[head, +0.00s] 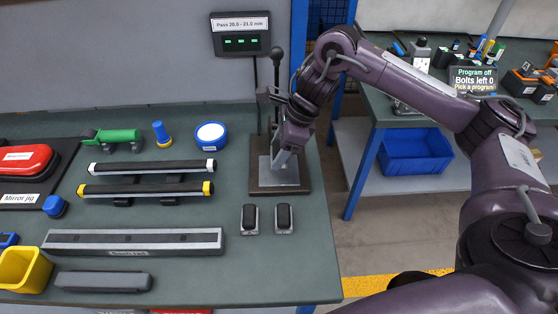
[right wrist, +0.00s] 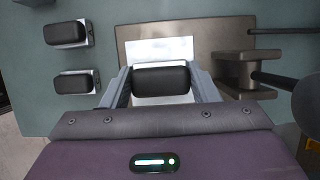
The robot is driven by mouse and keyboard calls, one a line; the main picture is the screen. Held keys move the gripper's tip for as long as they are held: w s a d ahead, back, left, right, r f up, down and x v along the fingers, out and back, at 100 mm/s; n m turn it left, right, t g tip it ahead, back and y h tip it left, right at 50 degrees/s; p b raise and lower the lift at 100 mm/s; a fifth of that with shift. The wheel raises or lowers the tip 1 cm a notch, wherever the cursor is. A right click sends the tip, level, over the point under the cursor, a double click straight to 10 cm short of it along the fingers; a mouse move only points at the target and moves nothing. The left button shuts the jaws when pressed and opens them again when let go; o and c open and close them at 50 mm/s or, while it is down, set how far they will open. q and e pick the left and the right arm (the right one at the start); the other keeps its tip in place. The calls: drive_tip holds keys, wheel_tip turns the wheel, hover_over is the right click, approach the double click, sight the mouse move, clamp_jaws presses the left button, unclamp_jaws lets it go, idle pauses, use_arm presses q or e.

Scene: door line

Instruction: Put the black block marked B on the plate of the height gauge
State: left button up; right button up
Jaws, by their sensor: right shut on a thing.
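My right gripper (head: 284,158) is over the height gauge, whose brown base (head: 262,188) carries a bright metal plate (head: 268,171). In the right wrist view my right gripper (right wrist: 160,84) is shut on a black block (right wrist: 160,79), a finger at each end. The bright plate (right wrist: 158,48) shows behind the block, on the brown base (right wrist: 127,38). I cannot tell whether the block touches the plate. No letter is readable on it. In the head view the gripper hides it. My left gripper is not in view.
Two other black blocks (head: 249,217) (head: 284,217) on silver feet stand in front of the gauge. The gauge's dark post (head: 276,85) rises behind the gripper. A display (head: 240,38) reads "Pass 20.0 - 21.0 mm". Rails (head: 145,189) and a long bar (head: 132,242) lie left.

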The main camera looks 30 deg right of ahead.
wheel_tip(320, 180, down, 3)
drive_tip(key=shift+f, duration=0.15)
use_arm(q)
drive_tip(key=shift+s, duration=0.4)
use_arm(e)
drive_tip(key=shift+f, duration=0.1)
drive_tip(key=shift+f, duration=0.15)
drive_tip(key=o, duration=1.2)
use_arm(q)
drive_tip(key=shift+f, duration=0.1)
